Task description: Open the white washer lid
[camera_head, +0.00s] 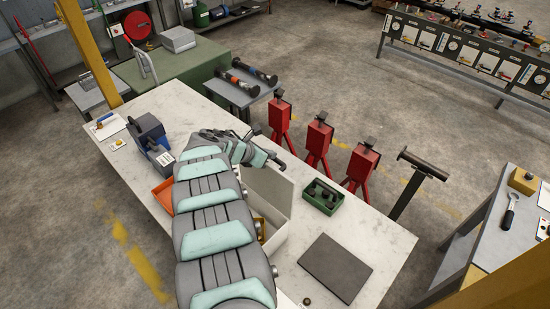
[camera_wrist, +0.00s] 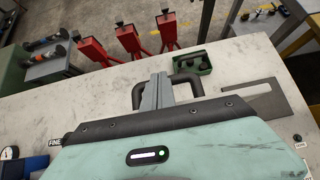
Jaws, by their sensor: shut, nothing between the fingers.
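The white washer box (camera_head: 276,240) is on the pale bench in the head view, partly hidden behind my arm. Its pale lid (camera_head: 268,188) appears raised at the far side, exposing part of the interior. A yellowish item (camera_head: 260,229) shows inside. My gripper (camera_head: 280,164) is just beyond the lid's upper edge; I cannot tell whether they touch. In the wrist view my gripper (camera_wrist: 158,88) shows its grey fingers together, with nothing between them. The box and lid are not clearly visible there.
A green bin (camera_head: 322,197) with dark parts and a dark flat plate (camera_head: 335,268) lie right of the box. An orange bin (camera_head: 163,194) and a blue device (camera_head: 150,138) are left of my arm. Red stands (camera_head: 318,138) are beyond the bench.

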